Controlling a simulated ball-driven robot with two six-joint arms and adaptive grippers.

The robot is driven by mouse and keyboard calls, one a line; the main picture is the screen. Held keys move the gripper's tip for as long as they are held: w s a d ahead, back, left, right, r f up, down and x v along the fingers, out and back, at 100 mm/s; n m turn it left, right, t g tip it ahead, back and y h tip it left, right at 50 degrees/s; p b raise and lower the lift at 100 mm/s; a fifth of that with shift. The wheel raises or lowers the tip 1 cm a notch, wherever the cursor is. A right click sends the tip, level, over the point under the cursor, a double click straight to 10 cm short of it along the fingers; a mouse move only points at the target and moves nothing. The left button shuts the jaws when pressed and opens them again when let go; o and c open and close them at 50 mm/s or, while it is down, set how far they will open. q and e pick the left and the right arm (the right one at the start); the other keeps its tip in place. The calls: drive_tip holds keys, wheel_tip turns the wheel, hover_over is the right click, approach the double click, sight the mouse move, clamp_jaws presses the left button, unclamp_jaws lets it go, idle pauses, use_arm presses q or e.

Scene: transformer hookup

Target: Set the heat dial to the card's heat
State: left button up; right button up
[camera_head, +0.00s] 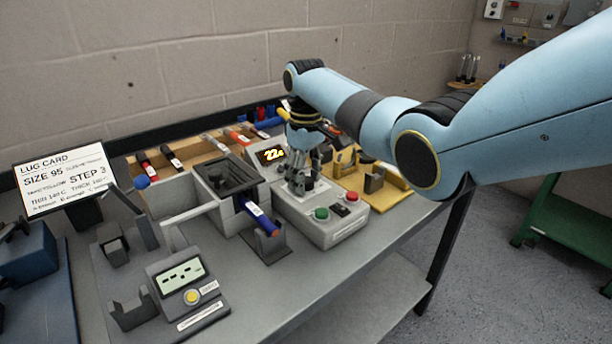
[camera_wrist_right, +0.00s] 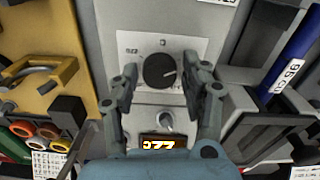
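The heat dial (camera_wrist_right: 160,71) is a round black knob with a light pointer mark on a pale panel. My right gripper (camera_wrist_right: 160,73) is open, with one fingertip on each side of the dial; small gaps seem to show. In the head view my right gripper (camera_head: 298,185) points down over the grey control box (camera_head: 330,232) and hides the dial. The lit display (camera_head: 272,155) seems to start with 22; its last digit is unclear. The lug card (camera_head: 64,180) reads size 95 and step 3; its heat line is small, with thin seemingly 140 C. My left gripper is not shown.
A small silver knob (camera_wrist_right: 167,122) sits between the dial and the display. Green (camera_head: 321,213) and red (camera_head: 352,196) buttons are at the box's front. A blue cable (camera_head: 259,219) lies beside it, and a yellow tray (camera_head: 386,199) is to the right.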

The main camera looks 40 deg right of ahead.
drive_tip(key=c, duration=0.8)
